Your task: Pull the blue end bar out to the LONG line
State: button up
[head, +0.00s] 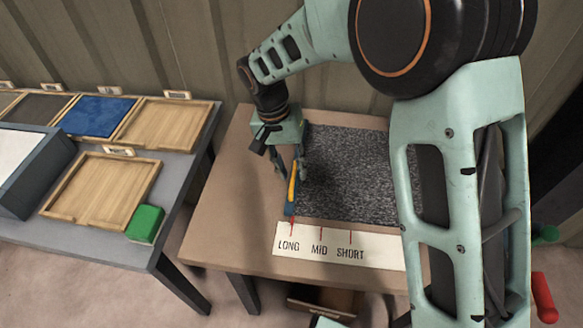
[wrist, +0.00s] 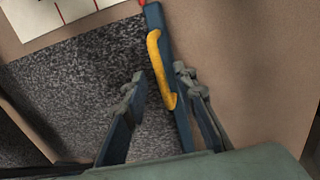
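The blue end bar (head: 289,209) lies along the left edge of the dark speckled mat, and its near end is at the red LONG line (head: 292,224) on the white scale strip. Its yellow handle (head: 292,185) stands on top of it. In the wrist view the blue bar (wrist: 154,18) and yellow handle (wrist: 158,65) run between my fingers. My gripper (wrist: 158,88) is open, with a clear gap on the left of the handle; the right finger is close beside the bar. In the head view my gripper (head: 292,172) is low over the handle, partly hiding the bar.
The white strip (head: 340,257) is marked LONG, MID and SHORT along the brown table's front (head: 225,222). The speckled mat (head: 350,165) fills the right. A grey bench at left holds wooden trays (head: 97,190), a blue panel (head: 97,115) and a green block (head: 146,222).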

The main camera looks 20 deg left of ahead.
notch_tip(320, 180, up, 12)
jog(key=a, duration=0.2)
jog(key=shift+s+a, duration=0.15)
jog(key=shift+s, duration=0.2)
jog(key=shift+f, duration=0.1)
